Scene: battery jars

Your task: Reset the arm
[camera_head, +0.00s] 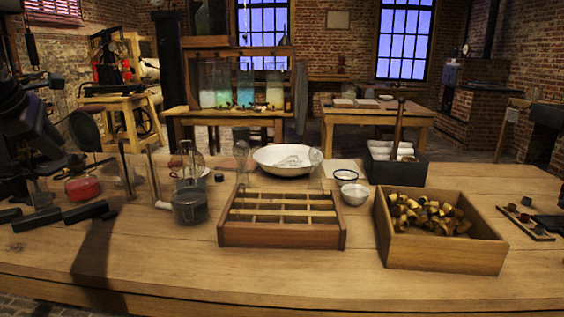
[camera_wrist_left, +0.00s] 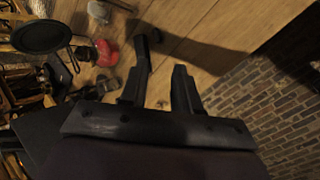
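My left arm comes in at the left edge of the head view, with its dark gripper (camera_head: 45,140) above the table's left end. In the left wrist view the two black fingers of the left gripper (camera_wrist_left: 163,76) stand apart with nothing between them. They hang over the wooden table near its edge, with brick floor beyond. My right arm and gripper are not in view.
The wooden table (camera_head: 150,268) holds a divided wooden tray (camera_head: 283,234), a box of brass-coloured pieces (camera_head: 440,257), a white basin (camera_head: 265,156), a glass jar (camera_head: 190,207) and a red object (camera_head: 83,188). Dark blocks (camera_head: 85,211) lie at left. The front strip is clear.

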